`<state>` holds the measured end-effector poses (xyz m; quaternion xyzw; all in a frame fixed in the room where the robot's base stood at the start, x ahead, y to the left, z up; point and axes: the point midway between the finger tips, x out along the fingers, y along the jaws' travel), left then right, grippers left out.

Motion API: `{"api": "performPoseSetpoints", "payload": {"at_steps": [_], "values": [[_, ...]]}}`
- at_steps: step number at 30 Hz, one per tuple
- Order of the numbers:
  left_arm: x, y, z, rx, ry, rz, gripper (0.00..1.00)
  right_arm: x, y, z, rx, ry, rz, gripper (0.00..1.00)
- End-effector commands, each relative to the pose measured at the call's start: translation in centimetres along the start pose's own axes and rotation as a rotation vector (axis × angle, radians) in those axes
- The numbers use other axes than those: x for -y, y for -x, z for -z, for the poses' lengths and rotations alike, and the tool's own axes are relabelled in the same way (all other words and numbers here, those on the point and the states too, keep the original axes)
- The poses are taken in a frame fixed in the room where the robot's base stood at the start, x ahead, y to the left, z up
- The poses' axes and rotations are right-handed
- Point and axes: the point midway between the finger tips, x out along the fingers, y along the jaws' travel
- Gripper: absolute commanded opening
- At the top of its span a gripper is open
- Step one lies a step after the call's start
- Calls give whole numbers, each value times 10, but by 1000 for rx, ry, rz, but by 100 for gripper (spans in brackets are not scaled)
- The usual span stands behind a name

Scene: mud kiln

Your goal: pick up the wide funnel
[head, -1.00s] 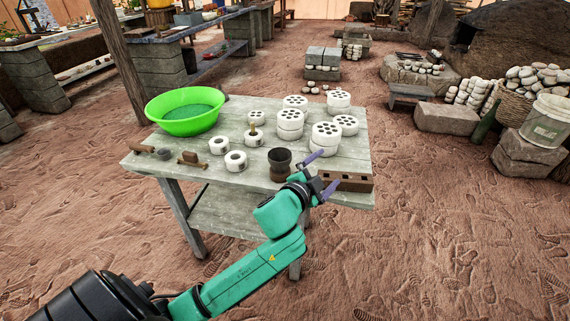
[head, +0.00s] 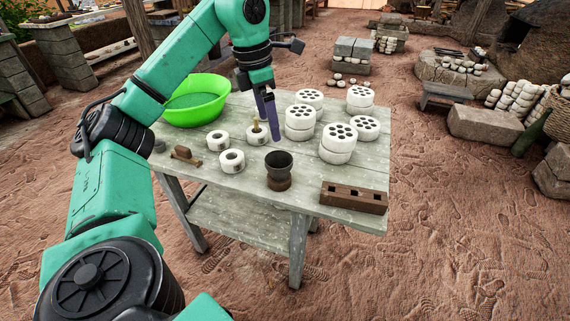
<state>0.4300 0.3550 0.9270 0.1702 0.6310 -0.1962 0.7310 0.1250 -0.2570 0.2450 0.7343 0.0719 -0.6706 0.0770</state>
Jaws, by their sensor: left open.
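A dark, flared cup-like vessel on a narrower brown foot, which looks like the wide funnel (head: 279,166), stands upright near the front edge of the wooden table (head: 240,188). My left gripper (head: 267,128) points down over the table, behind the funnel and a little to its left in the picture. Its purple fingers are open, seen nearly edge-on, and apart from the funnel. They overlap the area beside a white ring with a wooden peg (head: 257,134); whether they touch it I cannot tell. My right gripper is out of view.
Two white rings (head: 231,161) lie left of the funnel. White perforated discs (head: 339,140), some stacked, stand right of the gripper. A brown block with holes (head: 353,197) lies at the front right. A green basin (head: 196,100) sits at the back left, partly behind my arm.

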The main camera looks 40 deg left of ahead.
Motion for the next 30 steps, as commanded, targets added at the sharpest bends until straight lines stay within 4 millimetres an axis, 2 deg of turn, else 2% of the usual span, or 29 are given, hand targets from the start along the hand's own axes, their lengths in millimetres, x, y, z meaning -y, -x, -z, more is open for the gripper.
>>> {"api": "performPoseSetpoints", "payload": {"at_steps": [1, 7, 14, 18, 21, 27, 28, 30], "values": [[0, -14, 1, -6, -1, 2, 100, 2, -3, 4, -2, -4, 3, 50], [2, -66, 0, -3, -4, 3, 100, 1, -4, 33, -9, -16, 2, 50], [3, -99, -1, 0, -6, 3, 100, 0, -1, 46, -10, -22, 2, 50], [5, -126, -1, 1, -4, 4, 100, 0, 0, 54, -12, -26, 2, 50], [5, -138, -1, 2, -5, 4, 100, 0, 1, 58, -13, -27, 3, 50], [5, -139, -2, 4, -5, 3, 100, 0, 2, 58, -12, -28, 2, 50], [5, -139, -2, 3, -5, 3, 92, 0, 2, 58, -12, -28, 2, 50], [5, -139, -2, 3, -5, 3, 66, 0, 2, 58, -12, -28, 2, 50]]}}
